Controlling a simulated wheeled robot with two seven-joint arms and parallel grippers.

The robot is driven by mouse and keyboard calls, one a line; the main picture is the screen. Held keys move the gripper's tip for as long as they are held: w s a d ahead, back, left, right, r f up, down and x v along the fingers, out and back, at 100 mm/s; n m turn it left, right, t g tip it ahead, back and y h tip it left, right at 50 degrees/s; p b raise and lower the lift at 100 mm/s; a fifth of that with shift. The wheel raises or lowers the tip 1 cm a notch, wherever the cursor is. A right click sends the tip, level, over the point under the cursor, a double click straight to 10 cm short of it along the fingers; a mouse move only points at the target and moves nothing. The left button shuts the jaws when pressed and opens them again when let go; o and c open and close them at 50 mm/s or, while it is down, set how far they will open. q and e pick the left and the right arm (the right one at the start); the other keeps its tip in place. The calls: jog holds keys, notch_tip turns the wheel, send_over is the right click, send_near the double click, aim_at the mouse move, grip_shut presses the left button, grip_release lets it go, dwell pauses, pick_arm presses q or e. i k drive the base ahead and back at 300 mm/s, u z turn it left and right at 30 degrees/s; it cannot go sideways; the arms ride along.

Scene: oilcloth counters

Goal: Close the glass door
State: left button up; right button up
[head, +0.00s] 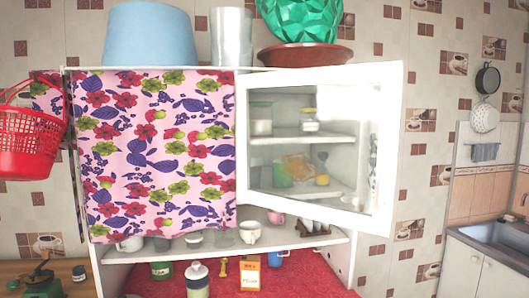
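The glass door (388,150) is a white frame with a clear pane, on the right half of a white wall cabinet (338,258). It stands ajar, swung outward, with its hinge side at the left near the floral curtain and its free right edge towards me. Shelves with jars show through the pane. Neither of my grippers is in the head view.
A floral curtain (155,150) covers the cabinet's left half. A blue bucket (150,35), a glass cylinder (232,38) and a green faceted bowl (300,20) stand on top. A white cup (249,232) sits on the open shelf below. A red basket (28,145) hangs at left.

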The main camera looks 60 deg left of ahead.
aim_at(390, 74)
jog(key=u, duration=1.9)
jog(key=k, duration=0.5)
jog(key=u, duration=0.5)
jog(key=i, duration=0.65)
jog(key=z, duration=0.55)
